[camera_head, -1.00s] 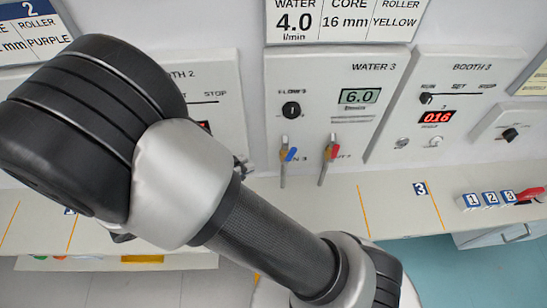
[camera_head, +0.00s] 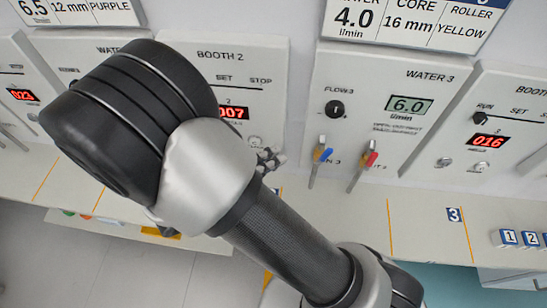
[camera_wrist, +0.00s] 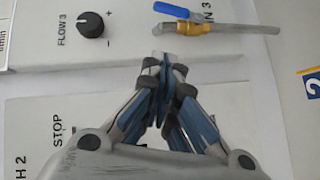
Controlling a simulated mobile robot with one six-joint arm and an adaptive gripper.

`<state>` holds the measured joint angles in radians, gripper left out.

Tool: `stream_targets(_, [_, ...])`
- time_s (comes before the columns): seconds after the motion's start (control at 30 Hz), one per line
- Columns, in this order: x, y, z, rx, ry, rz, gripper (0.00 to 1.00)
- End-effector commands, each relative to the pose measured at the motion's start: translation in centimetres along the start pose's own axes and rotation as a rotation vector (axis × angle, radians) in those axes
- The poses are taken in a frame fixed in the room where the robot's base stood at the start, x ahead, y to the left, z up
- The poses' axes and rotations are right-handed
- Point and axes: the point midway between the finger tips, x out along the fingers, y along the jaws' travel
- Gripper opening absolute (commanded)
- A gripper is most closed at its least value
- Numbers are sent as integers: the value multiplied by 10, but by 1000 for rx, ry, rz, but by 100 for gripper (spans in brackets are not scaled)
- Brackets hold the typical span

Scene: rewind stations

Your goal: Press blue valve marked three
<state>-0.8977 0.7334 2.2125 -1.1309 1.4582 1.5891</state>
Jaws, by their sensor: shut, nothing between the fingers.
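The blue-handled valve (camera_head: 322,154) sits low on the WATER 3 panel, on a brass body with a pipe, above the label ending in 3. In the wrist view the blue handle (camera_wrist: 183,11) lies beyond my fingertips, with its brass body and pipe to the right. My gripper (camera_head: 274,158) is shut and empty, just left of the valve and apart from it in the head view. It also shows in the wrist view (camera_wrist: 162,64), fingertips together near the edge of the WATER 3 panel. My arm hides part of the BOOTH 2 panel.
A red-handled valve (camera_head: 370,158) stands right of the blue one. Above them are the FLOW 3 knob (camera_head: 335,109) and a display reading 6.0 (camera_head: 409,105). The BOOTH 2 panel (camera_head: 270,75) is at left, the BOOTH 3 panel (camera_head: 510,105) at right. The bench (camera_head: 420,218) below is mostly clear.

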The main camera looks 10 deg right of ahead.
Motion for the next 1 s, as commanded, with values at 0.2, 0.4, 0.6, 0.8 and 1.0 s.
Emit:
stream_targets(0.2, [50, 0, 2, -1, -7, 2, 0])
stream_targets(0.4, [81, 0, 14, -5, -3, 1, 0])
stream_targets(0.6, [93, 0, 26, -2, -1, 0, 0])
stream_targets(0.8, [96, 0, 29, -1, -1, -1, 0])
stream_targets(1.0, [95, 0, 29, 0, -1, -1, 0])
